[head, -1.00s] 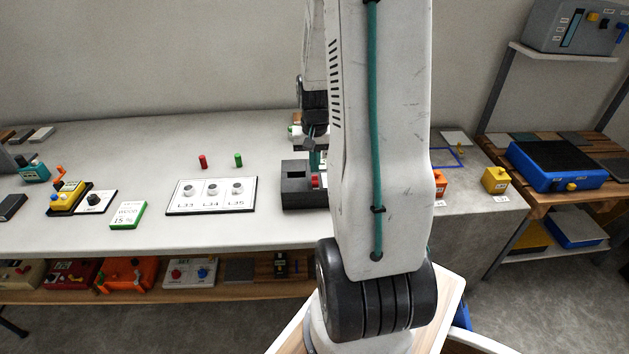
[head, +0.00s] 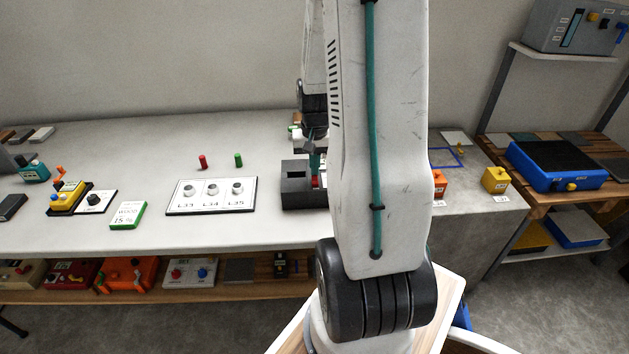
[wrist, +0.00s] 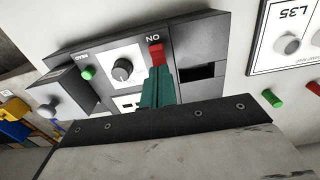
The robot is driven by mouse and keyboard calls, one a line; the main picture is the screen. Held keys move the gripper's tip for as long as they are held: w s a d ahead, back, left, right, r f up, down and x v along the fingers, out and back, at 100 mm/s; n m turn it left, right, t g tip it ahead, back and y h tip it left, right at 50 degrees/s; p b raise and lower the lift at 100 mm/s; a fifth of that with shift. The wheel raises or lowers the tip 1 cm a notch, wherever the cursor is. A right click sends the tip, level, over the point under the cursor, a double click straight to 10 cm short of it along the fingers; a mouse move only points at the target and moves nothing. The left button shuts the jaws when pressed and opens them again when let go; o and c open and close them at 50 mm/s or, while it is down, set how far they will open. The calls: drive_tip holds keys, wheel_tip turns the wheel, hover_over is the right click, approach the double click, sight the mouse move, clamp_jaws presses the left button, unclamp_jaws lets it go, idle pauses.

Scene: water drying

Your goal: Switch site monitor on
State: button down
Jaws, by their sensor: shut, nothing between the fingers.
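The site monitor is probably the dark grey box (head: 293,196) on the bench, partly hidden behind my arm. In the wrist view its panel (wrist: 205,45) shows a red switch (wrist: 156,55) beside the word ON, a black knob (wrist: 122,70) on a white dial and a green button (wrist: 88,73) marked READ. My gripper (wrist: 158,72), with teal fingers, is shut and empty. Its tips are at the red switch, covering its lower part; I cannot tell whether they touch. In the head view my gripper (head: 315,168) is just above the red switch (head: 316,182).
A white board (head: 211,196) marked L33, L34 and L35 lies left of the box, with red (head: 203,162) and green (head: 238,160) pegs behind it. Orange (head: 439,185) and yellow (head: 496,180) blocks stand at the right. The bench front is mostly clear.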

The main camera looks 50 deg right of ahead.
sight(315, 178)
drive_tip(key=shift+f, duration=0.45)
drive_tip(key=shift+r, duration=3.55)
drive_tip(key=s+a+r+n, duration=0.3)
drive_tip(key=s+a+r, duration=0.1)
drive_tip(key=a, duration=0.6)
drive_tip(key=s+a+r+n+t, duration=0.1)
drive_tip(key=s+a+r+n, duration=0.2)
drive_tip(key=a+r, duration=0.3)
drive_tip(key=s+a+r+n, duration=0.4)
drive_tip(key=s+a+r, duration=0.1)
drive_tip(key=a, duration=0.9)
drive_tip(key=shift+s+a+r, duration=0.2)
drive_tip(key=shift+s+r, duration=0.1)
drive_tip(key=shift+r, duration=0.3)
